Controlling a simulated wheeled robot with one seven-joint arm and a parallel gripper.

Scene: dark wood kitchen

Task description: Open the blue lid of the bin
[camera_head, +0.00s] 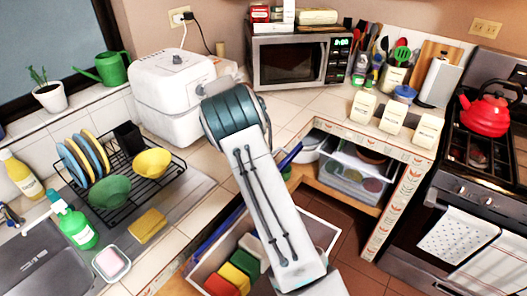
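No bin with a blue lid can be made out for certain. A narrow blue piece (290,155) shows right of my arm by the counter's inner corner, and a blue strip (213,238) shows left of it along the counter edge. They line up behind my arm; I cannot tell whether they are one thing or the lid. My arm rises from the bottom centre and bends at a dark teal joint, covering much of this area. My gripper cannot be seen; it is hidden behind the arm or outside the picture.
A pale open drawer or box (322,213) holds red, yellow and green items low in front. A dish rack (127,195) and white appliance (175,95) stand left. A microwave (298,62) stands behind, a stove with a red kettle (487,115) right. Brown floor (337,207) shows between.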

